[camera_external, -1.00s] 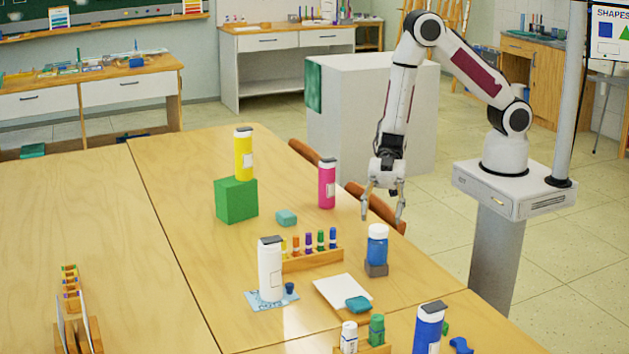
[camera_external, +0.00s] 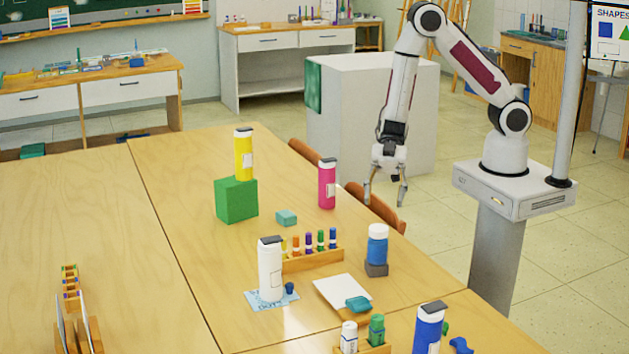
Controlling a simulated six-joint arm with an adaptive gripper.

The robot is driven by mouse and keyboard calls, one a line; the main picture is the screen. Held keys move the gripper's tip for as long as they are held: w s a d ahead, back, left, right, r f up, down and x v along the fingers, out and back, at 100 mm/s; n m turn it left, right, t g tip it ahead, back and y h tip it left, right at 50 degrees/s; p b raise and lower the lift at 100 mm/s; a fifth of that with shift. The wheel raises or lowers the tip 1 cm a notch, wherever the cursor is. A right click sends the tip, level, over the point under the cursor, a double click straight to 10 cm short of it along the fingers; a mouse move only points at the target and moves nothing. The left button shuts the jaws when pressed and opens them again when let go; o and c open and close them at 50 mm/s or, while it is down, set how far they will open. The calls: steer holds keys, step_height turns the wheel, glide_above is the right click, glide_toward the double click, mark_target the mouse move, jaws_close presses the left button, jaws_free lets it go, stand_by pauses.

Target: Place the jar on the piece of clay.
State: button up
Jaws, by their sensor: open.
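The jar (camera_external: 377,245), blue with a white lid, stands upright on a small grey block (camera_external: 376,269) that looks like the piece of clay. The block rests on the wooden table near its right edge. My gripper (camera_external: 385,200) is open and empty. It hangs fingers down, above and apart from the jar in the picture. Nothing hides the jar, and the block shows below it.
A rack of small coloured bottles (camera_external: 312,262) stands left of the jar. White paper with a teal block (camera_external: 358,304) lies in front. White (camera_external: 270,270), pink (camera_external: 327,185), yellow (camera_external: 244,155) and blue (camera_external: 429,328) bottles stand around. The table's left part is mostly clear.

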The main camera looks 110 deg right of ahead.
stand_by(0.4)
steer(key=w+d+r+m+t+h, duration=0.2)
steer(key=w+d+r+h, duration=0.3)
steer(key=d+r+h, duration=0.3)
steer(key=s+d+r+m+h, duration=0.4)
steer(key=s+d+r, duration=0.2)
steer(key=r, duration=0.2)
steer(key=s+a+r+m+g, duration=0.1)
steer(key=s+a, duration=0.1)
steer(key=s, duration=0.6)
steer(key=s+a+r+m+g, duration=0.2)
steer(key=s, duration=0.7)
steer(key=s+a+r+m+g+y, duration=0.1)
steer(key=s+a, duration=0.2)
steer(key=s, duration=0.5)
steer(key=shift+s+r+m, duration=0.15)
steer(key=shift+r+m, duration=0.15)
steer(key=shift+m, duration=0.1)
